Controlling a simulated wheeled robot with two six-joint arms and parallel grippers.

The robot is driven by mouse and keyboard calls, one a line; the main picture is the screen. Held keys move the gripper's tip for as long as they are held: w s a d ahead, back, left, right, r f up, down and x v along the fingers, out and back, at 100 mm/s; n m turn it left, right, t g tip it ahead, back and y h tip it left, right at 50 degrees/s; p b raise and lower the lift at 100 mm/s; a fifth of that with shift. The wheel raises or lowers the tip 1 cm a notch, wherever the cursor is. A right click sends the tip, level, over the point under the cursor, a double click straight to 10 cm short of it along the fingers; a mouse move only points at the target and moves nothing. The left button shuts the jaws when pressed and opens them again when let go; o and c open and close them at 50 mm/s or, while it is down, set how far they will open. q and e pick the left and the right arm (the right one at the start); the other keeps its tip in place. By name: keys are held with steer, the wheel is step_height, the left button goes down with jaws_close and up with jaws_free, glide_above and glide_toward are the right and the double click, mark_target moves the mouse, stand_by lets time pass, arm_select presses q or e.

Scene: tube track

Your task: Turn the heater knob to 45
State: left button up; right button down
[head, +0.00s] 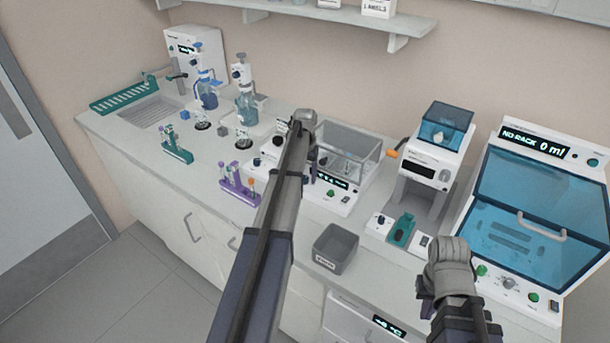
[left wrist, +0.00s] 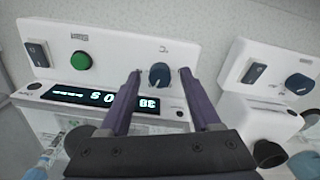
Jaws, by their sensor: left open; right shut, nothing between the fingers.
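A blue knob (left wrist: 160,75) with a pale pointer line and a °C mark beside it sits on a white front panel in the left wrist view. The open fingers of my left gripper (left wrist: 161,71) stand one on each side of it, with gaps; I cannot tell whether the tips are level with it. The lit display (left wrist: 100,97) appears upside down and shows "30" and "0 S". In the head view the device (head: 338,205) is partly hidden by my left arm. My right gripper (head: 428,290) is shut and empty at lower right, its fingers barely visible.
A green button (left wrist: 81,61) and a black switch (left wrist: 38,54) share the panel. A second device with a knob (left wrist: 298,84) stands close beside it. In the head view a grey bin (head: 335,248), a purple tube rack (head: 238,188) and a blue-windowed cabinet (head: 540,210) stand nearby.

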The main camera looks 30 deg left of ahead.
mark_target(305, 178)
arm_select(q)
steer(key=shift+r, duration=0.15)
arm_select(e)
steer(key=shift+r, duration=0.1)
arm_select(q)
step_height(305, 178, up, 8)
steer(key=p, duration=0.8)
steer(key=shift+f, duration=0.2)
arm_select(e)
step_height(305, 178, up, 8)
steer(key=shift+f, duration=0.2)
arm_select(q)
steer(key=shift+d, duration=0.1)
steer(key=s+d+m, duration=0.2)
steer(key=s+d, duration=2.2)
steer(key=d, duration=0.3)
steer(key=s+d+f+m+b, duration=0.2)
steer(key=d, duration=0.3)
steer(key=s+d+f+m+y+b, duration=0.1)
steer(key=s+d+f+m+b, duration=0.1)
steer(key=d, duration=0.3)
steer(key=shift+f+b, duration=0.5)
steer(key=shift+b, duration=0.15)
arm_select(e)
step_height(305, 178, down, 5)
steer(key=shift+f, duration=0.1)
